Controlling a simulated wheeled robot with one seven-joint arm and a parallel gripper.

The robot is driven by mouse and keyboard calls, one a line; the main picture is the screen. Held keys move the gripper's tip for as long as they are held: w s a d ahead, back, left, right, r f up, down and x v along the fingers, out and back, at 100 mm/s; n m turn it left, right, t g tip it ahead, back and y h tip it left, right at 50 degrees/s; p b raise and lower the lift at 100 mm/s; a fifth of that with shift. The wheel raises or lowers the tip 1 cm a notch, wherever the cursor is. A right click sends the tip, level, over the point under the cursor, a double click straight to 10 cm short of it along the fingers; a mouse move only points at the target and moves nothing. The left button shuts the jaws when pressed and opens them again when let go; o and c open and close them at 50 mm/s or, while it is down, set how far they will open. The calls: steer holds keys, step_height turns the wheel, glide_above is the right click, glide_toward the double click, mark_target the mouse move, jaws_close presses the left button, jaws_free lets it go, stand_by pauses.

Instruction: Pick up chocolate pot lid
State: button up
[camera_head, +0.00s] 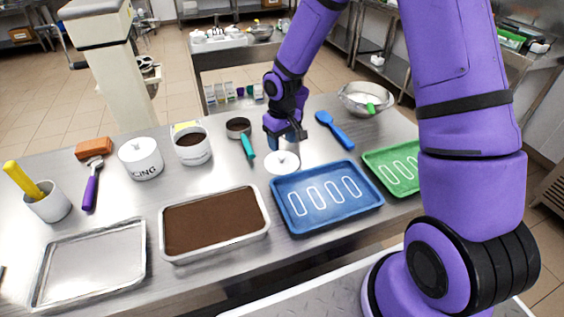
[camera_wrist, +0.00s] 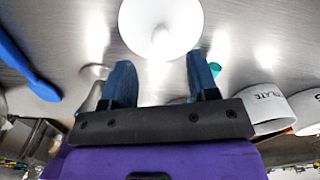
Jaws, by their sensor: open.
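The chocolate pot lid (camera_head: 284,166) is a round white disc with a small knob, lying flat on the steel table behind the blue tray. It fills the top middle of the wrist view (camera_wrist: 160,18), its knob facing the gap between my fingers. My gripper (camera_head: 285,138) is open and empty, just behind and above the lid, fingers apart from it. Its two blue fingers also show in the wrist view (camera_wrist: 161,78). The white chocolate pot (camera_head: 193,152) stands open to the left with dark brown contents; part of its lettering shows in the wrist view (camera_wrist: 263,105).
A cup with a teal handle (camera_head: 247,146) lies left of my gripper, and a blue spoon (camera_head: 335,129) lies right. The icing pot (camera_head: 141,160) is further left. A blue tray (camera_head: 325,226), brown-filled pan (camera_head: 163,254) and green tray (camera_head: 388,184) occupy the front.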

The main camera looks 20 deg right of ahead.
mark_target(282, 156)
steer(key=shift+s+f, duration=0.15)
steer(key=shift+f, duration=2.75)
steer(key=shift+c, duration=0.2)
steer(key=c, duration=1)
